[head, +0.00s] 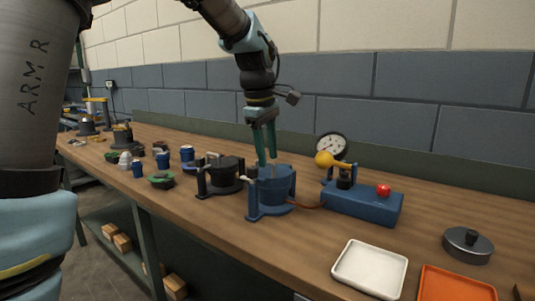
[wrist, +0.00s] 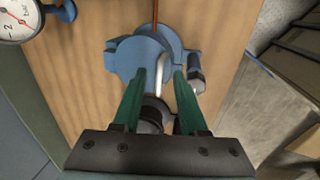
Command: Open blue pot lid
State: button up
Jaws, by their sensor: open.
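The blue pot (head: 272,197) stands on the workbench, with its round blue top facing up and side brackets at its base. It also shows in the wrist view (wrist: 125,57). My gripper (head: 267,163) points down just above the pot's top, its green fingers apart. In the wrist view the gripper (wrist: 160,73) has a pale bent handle (wrist: 161,80) between its fingers. I cannot tell whether a finger touches it. The fingers hide part of the pot, and the lid's edge is not clear.
A black pot (head: 222,178) stands close left of the blue pot. A blue box with a red knob (head: 362,203) and a gauge (head: 331,146) are to the right. A white tray (head: 370,268) and orange tray (head: 457,284) lie at front right. Bare bench lies in front.

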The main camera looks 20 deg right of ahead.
jog(key=shift+f, duration=0.25)
grip_shut()
dwell(1.4)
